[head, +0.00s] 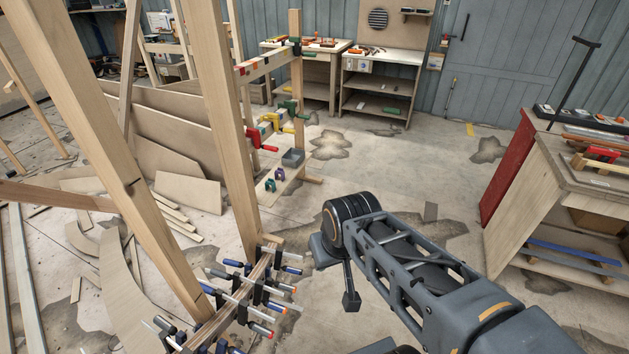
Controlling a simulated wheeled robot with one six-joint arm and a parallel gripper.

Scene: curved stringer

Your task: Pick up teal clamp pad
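A small teal piece (270,185), which looks like the teal clamp pad, lies on the low wooden shelf (290,183) of the clamp rack, left of centre in the head view. A similar purplish piece (280,173) lies just behind it. Both are too small to make out in detail. My gripper (350,301) hangs at the end of my arm, over the floor in the middle, apart from the rack and nearer to me. Its fingers are mostly hidden or too unclear to tell whether they are open.
A grey bin (293,157) stands on the same shelf. Red, yellow and green clamps hang above. A wooden bench (560,190) is at right.

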